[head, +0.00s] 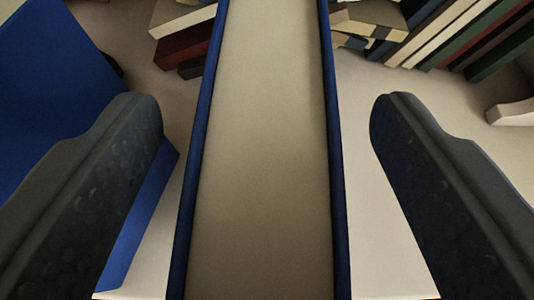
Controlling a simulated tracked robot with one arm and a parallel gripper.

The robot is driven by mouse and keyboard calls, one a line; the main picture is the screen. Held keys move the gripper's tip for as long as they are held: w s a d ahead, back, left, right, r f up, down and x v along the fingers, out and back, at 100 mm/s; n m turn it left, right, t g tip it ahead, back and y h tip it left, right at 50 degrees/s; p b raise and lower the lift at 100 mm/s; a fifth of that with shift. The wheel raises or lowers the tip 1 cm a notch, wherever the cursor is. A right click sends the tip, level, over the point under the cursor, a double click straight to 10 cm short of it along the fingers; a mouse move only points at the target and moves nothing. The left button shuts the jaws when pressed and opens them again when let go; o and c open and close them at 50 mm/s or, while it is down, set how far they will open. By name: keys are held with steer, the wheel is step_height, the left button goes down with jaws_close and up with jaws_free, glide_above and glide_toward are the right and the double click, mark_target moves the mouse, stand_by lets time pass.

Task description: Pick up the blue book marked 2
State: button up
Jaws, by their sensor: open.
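A thick book with dark blue covers and cream page edges (262,150) fills the middle of the view, its page side facing me. No number shows on it from here, so I cannot tell whether it is the one marked 2. My gripper (266,125) is open, with one dark grey finger to the left of this book and one to the right. A gap shows between each finger and the covers. Another bright blue object (60,90), flat-sided like a book, is at the left, partly behind the left finger.
Several books lean in a row (450,35) at the upper right. A few more lie stacked (185,40) at the upper left. A white block-like piece (513,112) sits at the right edge. The pale surface (375,225) right of the middle book is clear.

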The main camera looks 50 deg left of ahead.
steer(key=shift+w+a+f, duration=0.15)
steer(key=shift+w+a, duration=0.2)
steer(key=shift+a, duration=0.1)
jaws_close()
